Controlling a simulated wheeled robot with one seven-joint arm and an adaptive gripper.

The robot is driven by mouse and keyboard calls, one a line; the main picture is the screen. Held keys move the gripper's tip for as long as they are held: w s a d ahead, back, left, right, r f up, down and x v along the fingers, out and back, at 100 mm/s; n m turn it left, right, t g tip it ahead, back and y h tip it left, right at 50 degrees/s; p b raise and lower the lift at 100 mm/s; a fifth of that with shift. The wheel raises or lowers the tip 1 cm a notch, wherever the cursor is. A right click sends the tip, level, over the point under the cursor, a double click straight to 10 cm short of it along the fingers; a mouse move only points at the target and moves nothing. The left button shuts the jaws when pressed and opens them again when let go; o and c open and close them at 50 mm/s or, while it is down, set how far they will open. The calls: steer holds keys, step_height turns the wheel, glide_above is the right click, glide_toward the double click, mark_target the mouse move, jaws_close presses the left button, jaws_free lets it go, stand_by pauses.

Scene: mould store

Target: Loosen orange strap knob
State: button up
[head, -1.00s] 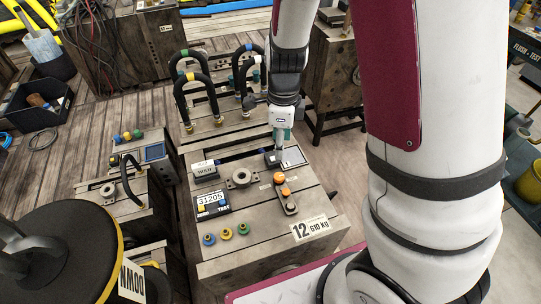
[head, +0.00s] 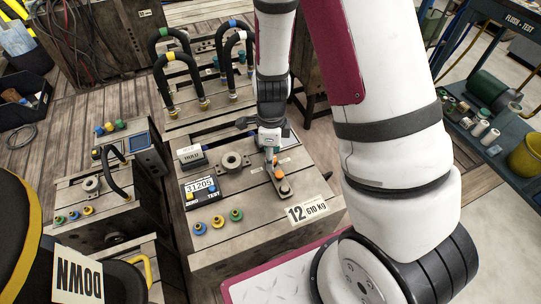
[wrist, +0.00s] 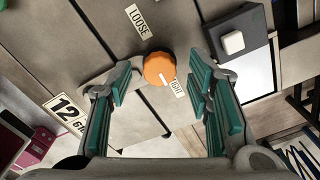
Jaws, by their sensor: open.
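The orange strap knob (wrist: 159,69) is round with a ridged edge and sits on the grey top of the mould block. A white mark on its face points towards the TIGHT label (wrist: 177,88). The LOOSE label (wrist: 138,22) lies on the other side of it. My gripper (wrist: 161,78) is open, its green-padded fingers on either side of the knob with a gap on each side. It holds nothing. In the head view my gripper (head: 269,150) is over the block at the knob, which it partly hides.
A dark box with a white button (wrist: 233,42) stands close to my right finger in the wrist view. Black hoops (head: 180,80) stand behind.

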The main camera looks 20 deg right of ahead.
steer(key=shift+f, duration=0.25)
jaws_close()
